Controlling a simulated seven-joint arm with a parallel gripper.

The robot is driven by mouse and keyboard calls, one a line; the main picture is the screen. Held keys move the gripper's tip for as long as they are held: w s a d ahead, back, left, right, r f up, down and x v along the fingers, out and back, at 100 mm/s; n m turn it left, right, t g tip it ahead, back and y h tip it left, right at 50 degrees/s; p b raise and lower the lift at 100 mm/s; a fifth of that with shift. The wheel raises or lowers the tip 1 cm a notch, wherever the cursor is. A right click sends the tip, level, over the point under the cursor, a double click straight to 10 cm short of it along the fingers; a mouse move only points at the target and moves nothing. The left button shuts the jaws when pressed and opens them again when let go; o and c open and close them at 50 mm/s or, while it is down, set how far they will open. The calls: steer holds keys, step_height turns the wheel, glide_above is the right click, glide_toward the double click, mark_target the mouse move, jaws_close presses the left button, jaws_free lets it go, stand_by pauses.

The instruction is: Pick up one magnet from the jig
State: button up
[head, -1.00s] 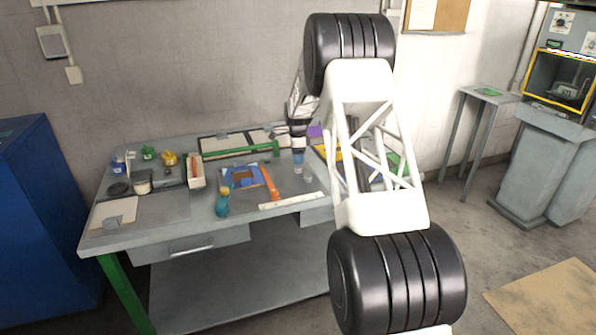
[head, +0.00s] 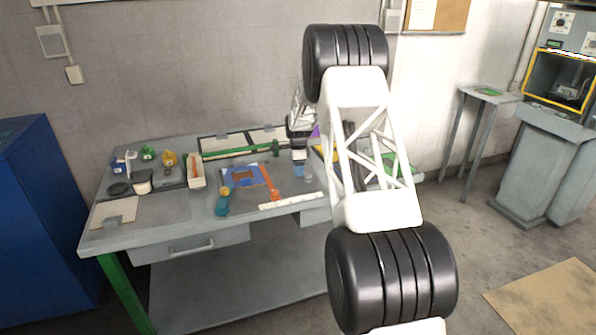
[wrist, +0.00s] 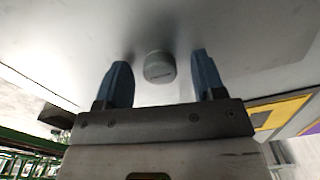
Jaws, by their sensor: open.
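My gripper (wrist: 160,62) is open, with its two blue fingers apart in the wrist view. A small grey round piece (wrist: 159,68) shows between the fingertips, over a smooth grey surface. I cannot tell whether it is a magnet, or how far below the fingers it is. In the head view my gripper (head: 299,170) points down at the right part of the workbench, close to a small pale cylinder (head: 309,176). I cannot make out the magnet jig for certain; my arm hides part of the bench's right end.
The grey workbench (head: 165,232) also carries a blue frame (head: 257,174), an orange tool (head: 270,190), a white strip (head: 291,201), a green bar (head: 240,152) and an open box (head: 195,172). Several small coloured items stand at the left. A yellow and purple piece (wrist: 277,114) shows in the wrist view.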

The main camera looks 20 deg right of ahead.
steer(key=shift+c, duration=0.4)
steer(key=c, duration=0.9)
steer(key=shift+r, duration=0.1)
steer(key=shift+c, duration=0.2)
steer(key=shift+r, duration=0.85)
steer(key=shift+s+r, duration=0.15)
steer(key=shift+r, duration=0.75)
steer(key=s+a, duration=0.1)
steer(key=s, duration=0.4)
steer(key=s+a+r, duration=0.1)
steer(key=s, duration=0.4)
steer(key=s+a, duration=0.1)
steer(key=s, duration=0.4)
steer(key=shift+s+a+r, duration=0.1)
steer(key=shift+s+r, duration=0.05)
